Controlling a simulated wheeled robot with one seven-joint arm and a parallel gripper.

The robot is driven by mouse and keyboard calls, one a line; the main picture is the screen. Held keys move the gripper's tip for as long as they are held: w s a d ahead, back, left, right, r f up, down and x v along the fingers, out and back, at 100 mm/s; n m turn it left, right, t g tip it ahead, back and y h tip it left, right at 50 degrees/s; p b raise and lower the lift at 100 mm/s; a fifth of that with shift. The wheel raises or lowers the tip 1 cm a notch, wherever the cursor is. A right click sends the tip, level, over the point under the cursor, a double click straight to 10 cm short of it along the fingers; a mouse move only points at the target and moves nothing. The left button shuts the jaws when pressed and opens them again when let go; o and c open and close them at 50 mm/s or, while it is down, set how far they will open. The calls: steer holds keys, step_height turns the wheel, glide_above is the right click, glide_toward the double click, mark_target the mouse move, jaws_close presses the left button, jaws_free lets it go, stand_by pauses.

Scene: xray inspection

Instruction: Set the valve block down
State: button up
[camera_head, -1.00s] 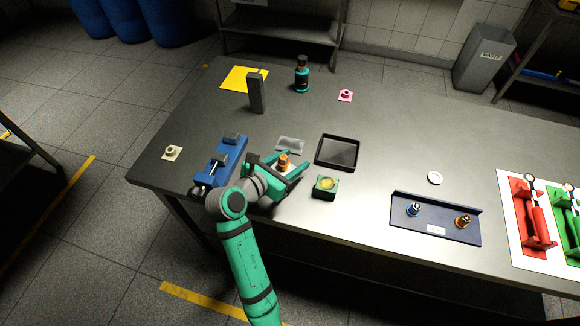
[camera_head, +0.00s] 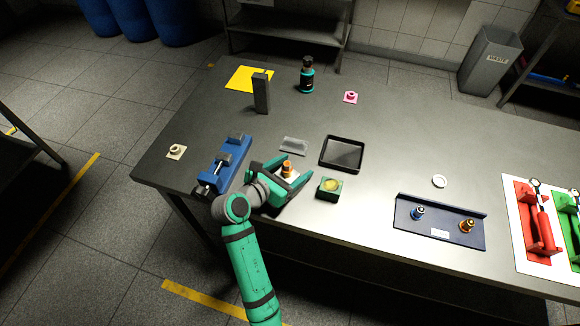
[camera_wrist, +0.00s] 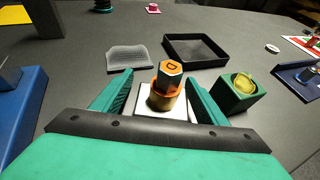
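The piece that I take for the valve block (camera_head: 287,170) has an orange, hex-topped stem on a white square base. It stands upright at table level near the front edge; it also shows in the wrist view (camera_wrist: 164,95). My gripper (camera_head: 287,176) is low over the table with its teal fingers spread on either side of this piece. In the wrist view, the fingers (camera_wrist: 161,95) flank the white base with narrow gaps, and the stem stands clear of both. The underside of the base is hidden.
A green block with a yellow round top (camera_head: 329,188) stands close to the right finger. A black tray (camera_head: 342,168) and a grey clear-looking piece (camera_head: 293,146) lie behind. A blue vise (camera_head: 222,165) is close on the left. A blue rack (camera_head: 440,236) is farther right.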

steer(key=shift+d+r, duration=0.2)
steer(key=shift+d, duration=0.35)
steer(key=v, duration=1.2)
steer(key=shift+w+a, duration=0.15)
steer(key=shift+a, duration=0.35)
steer(key=shift+d, duration=0.25)
steer(key=shift+s, duration=0.25)
